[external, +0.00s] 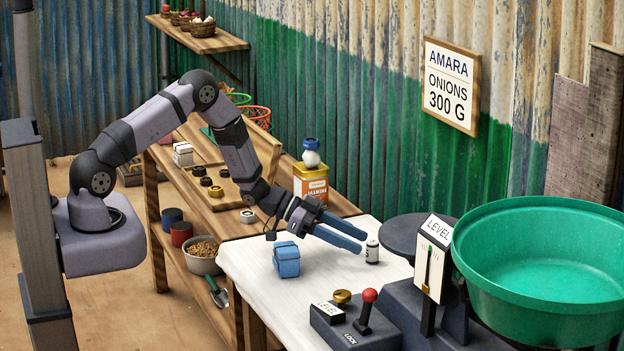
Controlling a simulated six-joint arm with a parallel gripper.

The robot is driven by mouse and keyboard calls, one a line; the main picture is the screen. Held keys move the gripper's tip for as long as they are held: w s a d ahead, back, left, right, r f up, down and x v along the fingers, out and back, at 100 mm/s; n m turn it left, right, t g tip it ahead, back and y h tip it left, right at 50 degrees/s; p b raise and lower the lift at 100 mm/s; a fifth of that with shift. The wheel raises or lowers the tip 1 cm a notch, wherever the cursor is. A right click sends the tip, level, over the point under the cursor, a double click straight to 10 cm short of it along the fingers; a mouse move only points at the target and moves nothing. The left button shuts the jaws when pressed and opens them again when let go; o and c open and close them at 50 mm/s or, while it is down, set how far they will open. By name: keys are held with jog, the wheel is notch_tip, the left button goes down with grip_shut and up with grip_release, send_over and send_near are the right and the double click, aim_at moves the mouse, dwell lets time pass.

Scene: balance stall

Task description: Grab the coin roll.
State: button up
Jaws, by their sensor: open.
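My gripper (361,241) has blue fingers that are open and point right toward the roll. The fingertips are just left of the roll, and nothing shows between them. I cannot tell from this view whether they touch it.
A blue banded block (286,262) sits left of the roll. A lever box (350,325) stands in front. The balance with its dark plate (410,235) and green basin (540,265) is to the right. A yellow tin (311,188) stands behind.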

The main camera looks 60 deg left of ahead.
aim_at(373, 248)
jog(key=shift+p+x, duration=0.55)
jog(key=shift+x, duration=2.25)
grip_shut()
